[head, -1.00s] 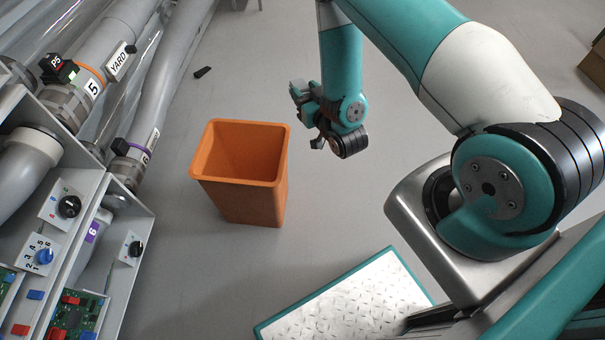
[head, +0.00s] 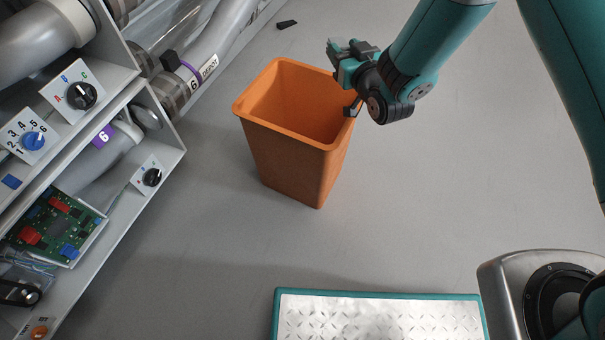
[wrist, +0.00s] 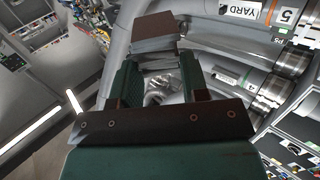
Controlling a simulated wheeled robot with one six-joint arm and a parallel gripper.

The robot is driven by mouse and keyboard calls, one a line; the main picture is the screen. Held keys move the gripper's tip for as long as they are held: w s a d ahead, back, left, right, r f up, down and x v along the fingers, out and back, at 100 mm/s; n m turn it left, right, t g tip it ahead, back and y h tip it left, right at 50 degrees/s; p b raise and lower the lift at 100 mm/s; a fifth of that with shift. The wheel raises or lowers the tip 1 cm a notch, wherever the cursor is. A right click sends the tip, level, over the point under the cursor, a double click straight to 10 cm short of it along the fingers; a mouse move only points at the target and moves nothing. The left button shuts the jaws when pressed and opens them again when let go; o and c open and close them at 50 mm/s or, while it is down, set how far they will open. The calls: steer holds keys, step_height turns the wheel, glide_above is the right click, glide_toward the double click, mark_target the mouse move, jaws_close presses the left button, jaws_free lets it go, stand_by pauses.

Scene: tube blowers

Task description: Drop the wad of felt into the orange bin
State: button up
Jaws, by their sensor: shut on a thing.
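The orange bin (head: 300,155) stands upright on the floor in the middle of the head view, its open top facing up. The part of its inside that shows looks empty. My gripper (head: 345,62) is at the bin's back right rim in the head view, overlapping it in the picture. Its height above the rim is hard to judge. In the wrist view, my gripper (wrist: 161,88) is shut on a small grey crumpled thing (wrist: 163,92), which I take for the wad of felt. It is mostly hidden by the fingers, and I cannot make it out in the head view.
A grey shelf unit with knobs and a circuit board (head: 58,228) stands on the left, with large grey pipes (head: 215,60) behind. A teal-edged metal plate (head: 380,318) lies at the front. A small dark object (head: 287,24) lies behind the bin. Floor right of the bin is clear.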

steer(key=shift+n+g+y, duration=0.5)
steer(key=shift+n+y, duration=0.3)
steer(key=shift+y, duration=0.1)
steer(key=a, duration=0.2)
steer(key=a+f+b, duration=0.1)
steer(key=a, duration=0.1)
steer(key=a+b, duration=0.1)
steer(key=a, duration=0.1)
steer(key=shift+s+a+f, duration=0.1)
steer(key=shift+s+f, duration=0.05)
steer(key=shift+s, duration=0.25)
steer(key=shift+c, duration=0.8)
step_height(320, 180, down, 6)
steer(key=b, duration=0.5)
steer(key=shift+r, duration=0.25)
steer(key=o, duration=1.1)
steer(key=shift+o, duration=0.2)
step_height(320, 180, up, 20)
steer(key=p, duration=0.9)
steer(key=shift+p, duration=0.35)
